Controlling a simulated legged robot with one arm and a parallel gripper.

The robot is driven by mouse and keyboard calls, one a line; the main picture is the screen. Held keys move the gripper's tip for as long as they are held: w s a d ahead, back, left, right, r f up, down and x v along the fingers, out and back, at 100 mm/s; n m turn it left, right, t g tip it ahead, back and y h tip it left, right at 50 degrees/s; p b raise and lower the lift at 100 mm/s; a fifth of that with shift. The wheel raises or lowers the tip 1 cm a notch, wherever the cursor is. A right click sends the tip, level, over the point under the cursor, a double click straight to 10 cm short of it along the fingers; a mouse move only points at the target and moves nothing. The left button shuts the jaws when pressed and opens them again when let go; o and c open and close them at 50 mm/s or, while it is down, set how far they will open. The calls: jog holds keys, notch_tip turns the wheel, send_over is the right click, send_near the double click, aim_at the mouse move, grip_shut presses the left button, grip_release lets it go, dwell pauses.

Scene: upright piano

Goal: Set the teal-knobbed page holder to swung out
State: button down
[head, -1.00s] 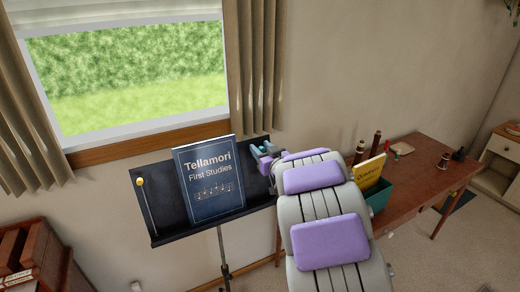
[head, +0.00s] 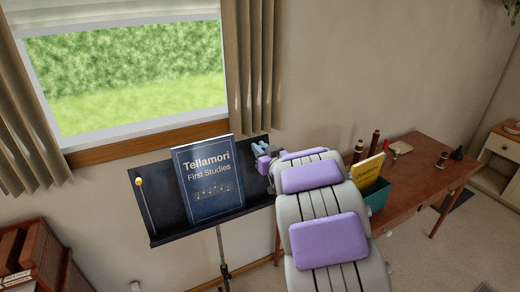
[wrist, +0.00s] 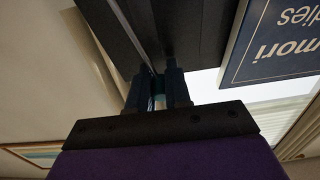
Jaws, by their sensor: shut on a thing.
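The black music stand (head: 165,215) holds the blue book "Tellamori First Studies" (head: 208,175). A page holder with a yellow knob (head: 139,182) stands at the stand's left end. My gripper (head: 261,148) is at the right end of the stand, right of the book. In the wrist view, my gripper (wrist: 158,78) is shut on the teal knob (wrist: 158,86), which shows only as a small dark teal patch between the fingers. The thin rod of this page holder (wrist: 149,66) runs from there along the stand. The fingers hide most of the knob.
A wooden desk (head: 425,165) stands at the right, with a teal box (head: 377,196) holding a yellow book (head: 369,170). A window with curtains (head: 252,65) is behind the stand. A brown wooden piece (head: 40,255) is at the lower left.

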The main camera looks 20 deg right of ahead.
aim_at(264, 140)
jog(key=d+m+p, duration=0.1)
jog(key=d+p, duration=0.1)
jog(key=p, duration=0.1)
jog(key=d+m+p, duration=0.1)
jog(key=p, duration=0.1)
jog(key=shift+w+d+r+m+h, duration=0.1)
jog(key=shift+r+m+h, duration=0.2)
jog(key=c, duration=1.5)
grip_release()
jog(key=o, duration=0.4)
jog(key=shift+d+f, duration=0.15)
jog(key=shift+o, duration=0.2)
